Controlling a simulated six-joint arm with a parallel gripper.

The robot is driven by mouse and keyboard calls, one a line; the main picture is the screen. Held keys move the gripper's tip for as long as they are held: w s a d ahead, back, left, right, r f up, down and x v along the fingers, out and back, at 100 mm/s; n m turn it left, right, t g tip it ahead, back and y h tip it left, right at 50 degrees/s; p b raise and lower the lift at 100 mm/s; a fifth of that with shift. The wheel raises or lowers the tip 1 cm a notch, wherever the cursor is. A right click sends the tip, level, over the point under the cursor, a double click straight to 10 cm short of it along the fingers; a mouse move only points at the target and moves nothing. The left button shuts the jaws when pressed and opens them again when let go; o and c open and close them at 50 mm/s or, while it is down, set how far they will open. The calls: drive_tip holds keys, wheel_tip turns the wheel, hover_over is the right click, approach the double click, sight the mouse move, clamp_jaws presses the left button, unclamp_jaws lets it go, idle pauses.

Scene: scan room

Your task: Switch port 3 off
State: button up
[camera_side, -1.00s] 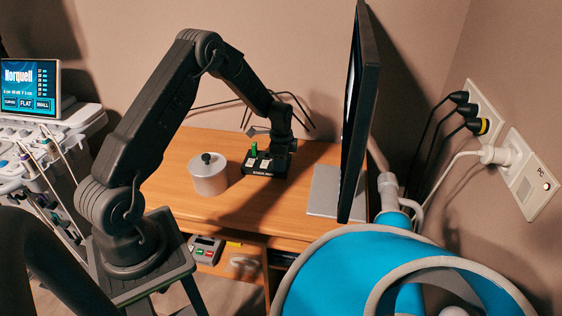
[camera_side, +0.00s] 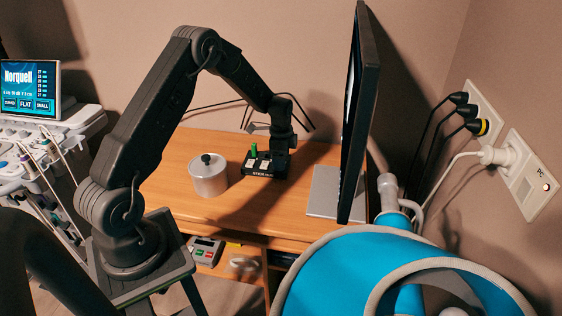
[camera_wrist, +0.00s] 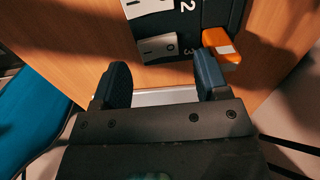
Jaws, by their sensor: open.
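The dark switch box (camera_side: 262,174) sits on the wooden desk in the side view, with a green upright piece (camera_side: 253,150) at its left. My gripper (camera_wrist: 160,82) is open, its two dark fingers apart in the wrist view. The port 2 rocker (camera_wrist: 147,7) is cut off at the top. An orange piece with a pale label (camera_wrist: 222,46) is just beyond the right finger. Contact with the rocker cannot be told. In the side view my wrist covers the box's right end.
A lidded metal pot (camera_side: 208,177) stands left of the box. A monitor (camera_side: 361,110) on a flat base (camera_side: 325,192) stands to the right. The desk (camera_side: 225,215) is clear in front. Cables run behind the box.

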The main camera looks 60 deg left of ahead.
wheel_tip(320, 180, up, 12)
idle(0.4)
drive_tip(key=shift+r, duration=0.1)
drive_tip(key=s+d+r+n+t, duration=0.35)
drive_tip(key=s+d+r, duration=0.55)
drive_tip(key=d+r, duration=0.4)
drive_tip(key=s+d+r+n+t, duration=0.1)
drive_tip(key=s+d, duration=0.3)
drive_tip(key=s, duration=0.4)
drive_tip(key=s+d+r+n+t, duration=0.1)
drive_tip(key=s+d+n, duration=0.3)
drive_tip(key=s, duration=0.4)
drive_tip(key=shift+s+d+r, duration=0.25)
drive_tip(key=shift+s+d, duration=0.1)
drive_tip(key=shift+s, duration=0.05)
